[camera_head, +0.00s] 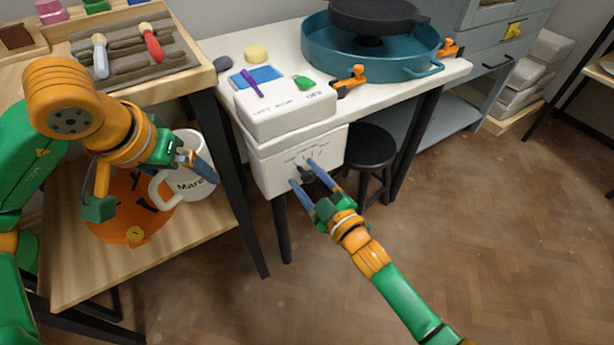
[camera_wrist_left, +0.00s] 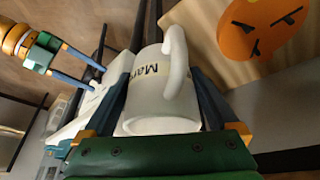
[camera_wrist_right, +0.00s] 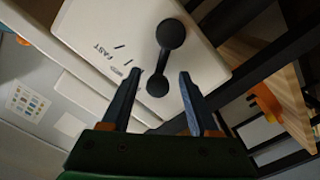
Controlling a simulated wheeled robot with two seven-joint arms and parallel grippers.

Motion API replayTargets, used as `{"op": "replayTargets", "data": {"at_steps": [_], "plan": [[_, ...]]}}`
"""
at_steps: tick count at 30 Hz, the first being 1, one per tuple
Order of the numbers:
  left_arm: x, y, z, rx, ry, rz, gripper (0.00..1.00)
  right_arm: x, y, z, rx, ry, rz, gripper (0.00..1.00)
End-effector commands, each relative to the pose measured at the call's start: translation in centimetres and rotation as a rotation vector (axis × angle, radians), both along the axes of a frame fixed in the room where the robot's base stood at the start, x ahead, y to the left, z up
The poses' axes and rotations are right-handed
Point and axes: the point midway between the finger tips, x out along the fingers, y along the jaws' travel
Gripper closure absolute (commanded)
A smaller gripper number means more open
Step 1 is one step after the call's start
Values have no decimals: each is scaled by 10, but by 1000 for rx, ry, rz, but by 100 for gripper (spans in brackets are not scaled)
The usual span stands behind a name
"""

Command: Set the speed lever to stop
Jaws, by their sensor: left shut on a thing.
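The black speed lever (camera_head: 305,175) is on the front of the white control box (camera_head: 270,176), below the table's edge. In the right wrist view the lever (camera_wrist_right: 163,60) is a bar with two round ends; printed marks and the word FAST lie beside it. My right gripper (camera_head: 303,172) is open. Its fingers stand on either side of the lever's near round end, with gaps visible in the right wrist view. My left gripper (camera_head: 188,158) is shut on a white mug (camera_wrist_left: 162,85) with printed letters. Part of the dial print is hidden by my right fingers in the head view.
An orange round thing (camera_head: 122,212) with a drawn face is on the wooden shelf (camera_head: 75,265) by the mug. A teal wheel basin (camera_head: 318,52) stands on the white table (camera_head: 290,40). A black stool (camera_head: 370,145) is behind the box. Open floor lies at right.

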Motion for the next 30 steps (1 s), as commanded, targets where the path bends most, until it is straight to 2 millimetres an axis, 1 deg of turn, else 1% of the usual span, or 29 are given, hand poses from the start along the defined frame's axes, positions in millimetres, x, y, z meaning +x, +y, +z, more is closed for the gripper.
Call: {"op": "replayTargets", "data": {"at_steps": [5, 8, 11, 16, 18, 21, 24, 30], "plan": [[0, 0, 0, 0, -1, 0, 81, 0, 0, 1, 1, -1, 0, 39], [0, 0, 3, 0, -1, 0, 81, -4, -4, 1, 0, 0, -1, 39], [0, 0, 10, 0, -1, 0, 81, -17, -13, 2, 0, 2, -1, 39], [0, 0, 22, 0, -1, 0, 81, -52, -38, 3, -3, 4, 0, 39], [0, 0, 24, 0, -1, 0, 81, -67, -49, 1, -2, 6, -1, 39], [0, 0, 27, 0, -1, 0, 81, -84, -61, 1, -1, 5, -1, 39], [0, 0, 28, 0, -1, 0, 81, -93, -68, 0, 0, 2, -1, 39], [0, 0, 27, 0, -1, 0, 81, -97, -71, 0, 0, -1, 1, 39]]}}
